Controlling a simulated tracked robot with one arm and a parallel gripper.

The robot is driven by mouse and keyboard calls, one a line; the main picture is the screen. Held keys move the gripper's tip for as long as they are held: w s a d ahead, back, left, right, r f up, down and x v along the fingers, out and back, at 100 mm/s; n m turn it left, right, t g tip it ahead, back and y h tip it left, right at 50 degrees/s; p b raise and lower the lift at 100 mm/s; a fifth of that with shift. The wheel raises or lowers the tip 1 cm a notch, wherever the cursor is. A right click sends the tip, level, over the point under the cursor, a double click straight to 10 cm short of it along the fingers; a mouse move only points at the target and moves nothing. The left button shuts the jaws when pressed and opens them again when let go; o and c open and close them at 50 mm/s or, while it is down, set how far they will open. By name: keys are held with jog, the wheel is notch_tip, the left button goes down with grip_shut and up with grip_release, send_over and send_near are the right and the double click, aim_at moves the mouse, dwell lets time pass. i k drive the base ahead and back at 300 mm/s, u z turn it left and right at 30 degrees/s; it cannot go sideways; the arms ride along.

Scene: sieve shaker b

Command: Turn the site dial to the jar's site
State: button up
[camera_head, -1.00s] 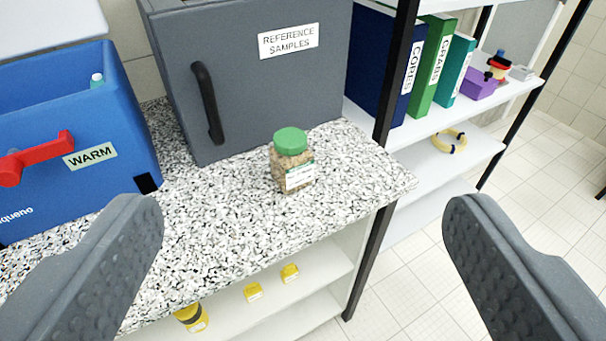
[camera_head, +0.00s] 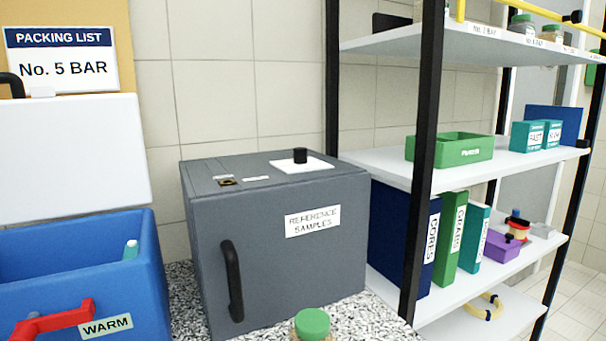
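The jar (camera_head: 312,324) with a green lid stands at the bottom edge of the head view. Only its lid and a little of its body show, and its label is out of view. A black knob (camera_head: 300,155) stands on a white plate on top of the grey "REFERENCE SAMPLES" box (camera_head: 262,262). It may be the site dial; no markings can be read on it. A small dark part (camera_head: 227,182) and pale labels lie on the box top, too small to read. My gripper is out of view.
A sign (camera_head: 62,57) reads "PACKING LIST No. 5 BAR". A blue cooler (camera_head: 140,270) marked "WARM", with its white lid up, stands left on the speckled counter (camera_head: 183,290). Shelves (camera_head: 390,172) at right hold a green tray (camera_head: 449,150), binders and jars.

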aim_at(300, 153)
jog(key=z, duration=0.5)
jog(key=i, duration=1.3)
jog(key=u, duration=0.4)
